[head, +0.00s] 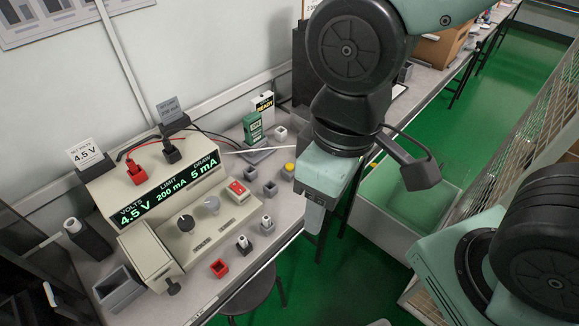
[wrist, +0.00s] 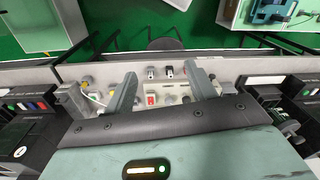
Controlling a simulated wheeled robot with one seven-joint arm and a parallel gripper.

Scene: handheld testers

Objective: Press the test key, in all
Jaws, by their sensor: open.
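A green handheld tester (head: 253,127) stands upright on the bench behind the supply; its test key is too small to tell. A cream bench supply (head: 150,185) reads 4.5 V, 200 mA and 5 mA. My gripper (head: 314,222) is over the bench's front edge, right of the supply, apart from everything. In the wrist view its two fingers (wrist: 162,85) are spread with nothing held between them.
Several small grey holders stand along the bench's front, one with a yellow cap (head: 289,167). A red block (head: 219,268) lies near the edge. Red and black leads (head: 136,172) plug into the supply. A stool (head: 254,295) stands below.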

